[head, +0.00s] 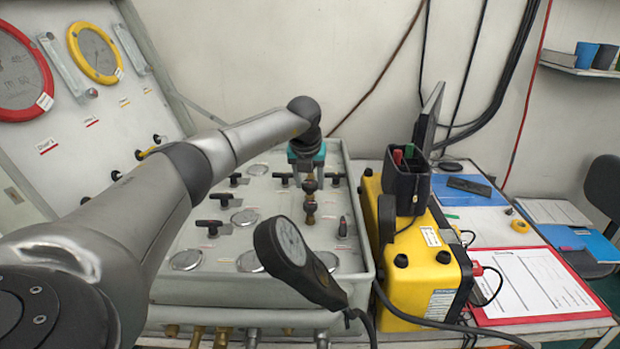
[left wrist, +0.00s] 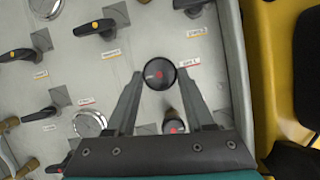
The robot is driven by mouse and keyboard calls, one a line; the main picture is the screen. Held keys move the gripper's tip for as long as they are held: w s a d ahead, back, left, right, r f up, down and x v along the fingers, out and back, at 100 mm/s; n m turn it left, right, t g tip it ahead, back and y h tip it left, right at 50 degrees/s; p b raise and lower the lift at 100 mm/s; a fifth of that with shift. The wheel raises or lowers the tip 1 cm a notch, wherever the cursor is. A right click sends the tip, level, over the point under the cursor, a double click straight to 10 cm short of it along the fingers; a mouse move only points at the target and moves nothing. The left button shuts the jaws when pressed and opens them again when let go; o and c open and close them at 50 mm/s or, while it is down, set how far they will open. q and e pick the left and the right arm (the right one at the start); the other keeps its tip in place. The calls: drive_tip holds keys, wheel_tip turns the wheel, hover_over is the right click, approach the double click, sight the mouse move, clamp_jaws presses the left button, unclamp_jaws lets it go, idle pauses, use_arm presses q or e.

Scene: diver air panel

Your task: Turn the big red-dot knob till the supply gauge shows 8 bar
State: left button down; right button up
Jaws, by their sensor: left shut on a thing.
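The big round black knob with a red mark (left wrist: 159,73) is between the fingertips of my left gripper in the left wrist view. My left gripper (left wrist: 160,78) is shut on it, one finger at each side. In the head view my left gripper (head: 307,177) points down onto the knob, above a brass fitting (head: 310,207) on the grey panel. A smaller red-dot knob (left wrist: 173,126) shows between the fingers, nearer the palm. Several round gauges, such as one at the panel's left (head: 186,260), lie in the panel; I cannot tell which is the supply gauge or read it. My right gripper is not in view.
Black T-handles (head: 209,224) stand around the knob. A black handheld dial device (head: 289,242) stands in front of the panel. A yellow case (head: 405,285) is close on the right. A raised panel with red- and yellow-ringed gauges (head: 95,53) is at the left.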

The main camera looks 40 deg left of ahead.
use_arm(q)
drive_tip(key=shift+c, duration=1.4)
unclamp_jaws()
drive_tip(key=v, duration=1.5)
drive_tip(key=shift+o, duration=0.3)
drive_tip(key=shift+s, duration=0.1)
